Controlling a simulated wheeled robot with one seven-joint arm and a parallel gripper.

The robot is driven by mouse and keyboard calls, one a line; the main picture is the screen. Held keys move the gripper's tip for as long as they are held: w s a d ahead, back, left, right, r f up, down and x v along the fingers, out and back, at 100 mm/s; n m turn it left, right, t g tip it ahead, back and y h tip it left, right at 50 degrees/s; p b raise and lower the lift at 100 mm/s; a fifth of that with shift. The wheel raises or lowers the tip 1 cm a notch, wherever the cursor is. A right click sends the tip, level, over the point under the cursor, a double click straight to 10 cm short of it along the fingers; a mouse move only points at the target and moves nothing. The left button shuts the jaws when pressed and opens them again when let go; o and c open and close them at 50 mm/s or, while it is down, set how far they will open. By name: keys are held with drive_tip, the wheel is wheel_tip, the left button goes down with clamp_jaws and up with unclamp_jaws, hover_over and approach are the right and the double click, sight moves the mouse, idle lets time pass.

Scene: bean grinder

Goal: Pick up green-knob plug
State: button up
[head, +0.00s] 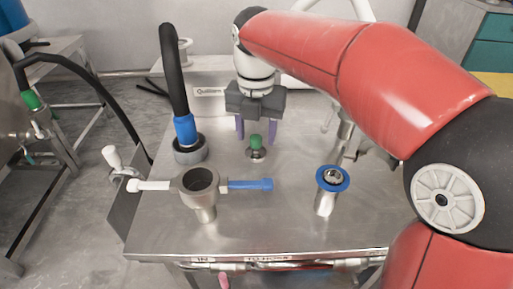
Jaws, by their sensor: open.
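The green-knob plug (255,146) stands upright on the metal table. It has a green knob on top of a short metal base. My gripper (257,128) reaches down from above at the back of the table. Its two purple fingers are spread apart, one on the left and one on the right of the green knob in the picture. The fingers look a little behind or above the plug. I cannot tell the exact depth between them. Nothing is held.
A metal cup with white and blue handles (201,181) stands front left of the plug. A black hose with a blue collar (184,129) rises to the left. A blue-rimmed metal cylinder (332,179) stands at right. The metal table top (270,222) is clear in front.

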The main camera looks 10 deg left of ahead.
sight(256, 152)
wheel_tip(256, 152, down, 2)
drive_tip(key=shift+f, duration=0.2)
clamp_jaws()
drive_tip(key=shift+r, duration=0.1)
